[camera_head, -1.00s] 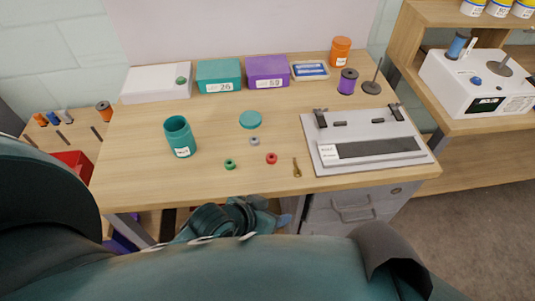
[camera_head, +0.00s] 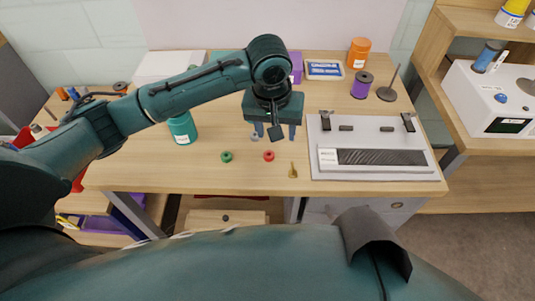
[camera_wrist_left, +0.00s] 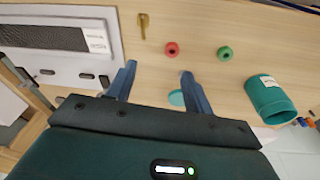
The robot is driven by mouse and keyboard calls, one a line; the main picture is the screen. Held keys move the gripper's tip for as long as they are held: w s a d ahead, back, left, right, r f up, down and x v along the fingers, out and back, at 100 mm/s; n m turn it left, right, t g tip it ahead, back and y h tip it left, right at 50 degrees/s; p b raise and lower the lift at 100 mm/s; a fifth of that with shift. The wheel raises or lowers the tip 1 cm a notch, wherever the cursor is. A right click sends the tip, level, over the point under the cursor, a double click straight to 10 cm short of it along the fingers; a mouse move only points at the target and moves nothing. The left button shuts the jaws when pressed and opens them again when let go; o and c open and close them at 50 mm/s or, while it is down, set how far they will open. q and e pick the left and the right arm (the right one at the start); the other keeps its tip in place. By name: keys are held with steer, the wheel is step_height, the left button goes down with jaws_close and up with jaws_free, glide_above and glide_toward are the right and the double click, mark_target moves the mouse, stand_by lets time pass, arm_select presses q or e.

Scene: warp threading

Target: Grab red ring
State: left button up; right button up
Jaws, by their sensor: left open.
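The red ring (camera_head: 269,156) lies on the wooden table, between a green ring (camera_head: 226,157) and a small brass tool (camera_head: 293,171). The red ring also shows in the left wrist view (camera_wrist_left: 172,49), beyond the fingertips and roughly between them, nearer the right one. My left gripper (camera_head: 275,136) hangs over the table just behind the red ring, fingers pointing down. In the left wrist view my left gripper (camera_wrist_left: 158,70) is open, with nothing between its fingers. My right gripper is not in view.
A grey board with clamps (camera_head: 400,171) stands to the right of the gripper. A teal cup (camera_head: 182,129) stands to the left, partly behind my arm. A purple spool (camera_head: 361,85) and orange jar (camera_head: 358,53) stand at the back. The table front around the rings is clear.

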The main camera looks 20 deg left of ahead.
arm_select(q)
steer(key=a+r, duration=0.1)
steer(key=a, duration=0.1)
steer(key=n, duration=0.1)
glide_above(269, 151)
steer(key=s, duration=0.2)
steer(key=shift+y, duration=0.4)
steer(key=f, duration=0.7)
steer(key=shift+w+d, duration=0.15)
steer(key=shift+d, duration=0.1)
steer(key=f, duration=0.5)
steer(key=shift+w+a+f, duration=0.1)
steer(key=shift+w+f, duration=0.1)
steer(key=shift+f, duration=0.05)
steer(key=c, duration=1.1)
